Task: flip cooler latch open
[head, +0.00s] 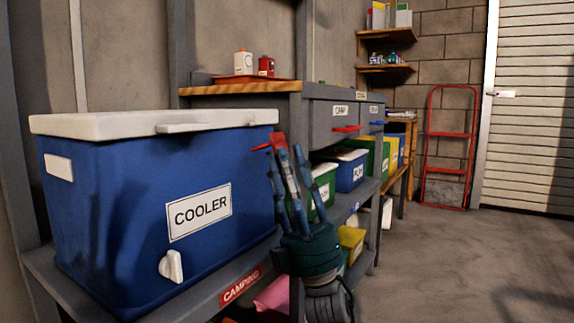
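The cooler (110,200) is a large blue box with a white lid (110,122) and a "COOLER" label, standing on a grey shelf at the left. The lid is down. A small red piece (262,147), which looks like the latch, sticks out at the cooler's upper right edge. My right gripper (285,158) is upright beside the cooler's right end, its fingers spread, with fingertips close to the red piece. Its fingers partly cover the red piece; I cannot tell if they touch. I see nothing held. My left gripper is not in view.
A grey workbench (330,122) with red- and blue-handled drawers stands behind my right gripper, with labelled bins (352,170) beneath. A white spigot (171,266) juts from the cooler's front. The floor (440,270) at the right is clear.

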